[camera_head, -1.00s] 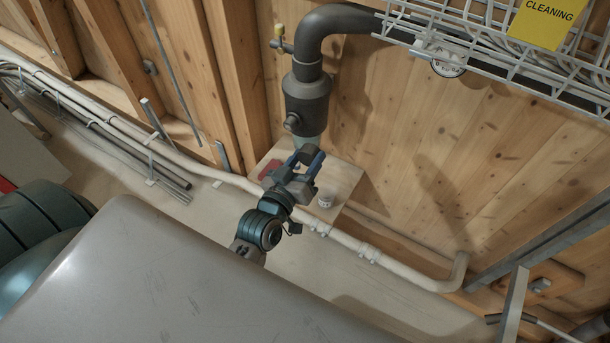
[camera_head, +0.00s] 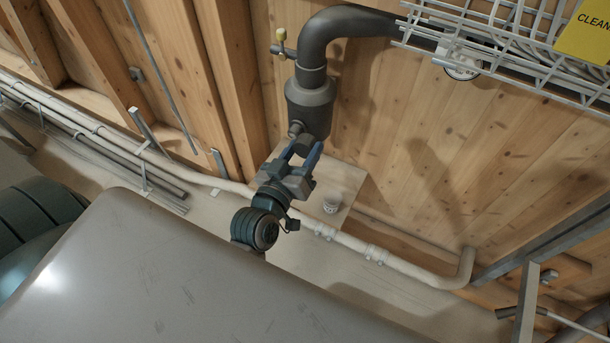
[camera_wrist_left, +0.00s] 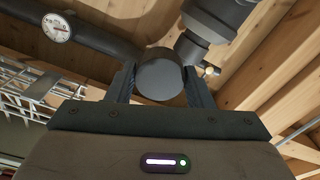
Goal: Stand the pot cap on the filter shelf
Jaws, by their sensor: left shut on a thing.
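My left gripper (camera_head: 304,149) is shut on the pot cap (camera_wrist_left: 160,76), a dark, smooth round piece between both fingers in the left wrist view. In the head view, only a small dark part of the cap (camera_head: 304,143) shows between the blue fingers. The gripper holds it in the air, just below the grey pot (camera_head: 311,95) on the pipe; I cannot tell whether they touch. The filter shelf (camera_head: 346,183) is a pale wooden board against the wall, below and behind the gripper, which hides part of it. My right gripper is not in view.
A pale pipe (camera_head: 410,268) runs along the wall. A wire cable tray (camera_head: 520,55) and a gauge (camera_head: 462,68) are at upper right. The shelf's right part looks clear.

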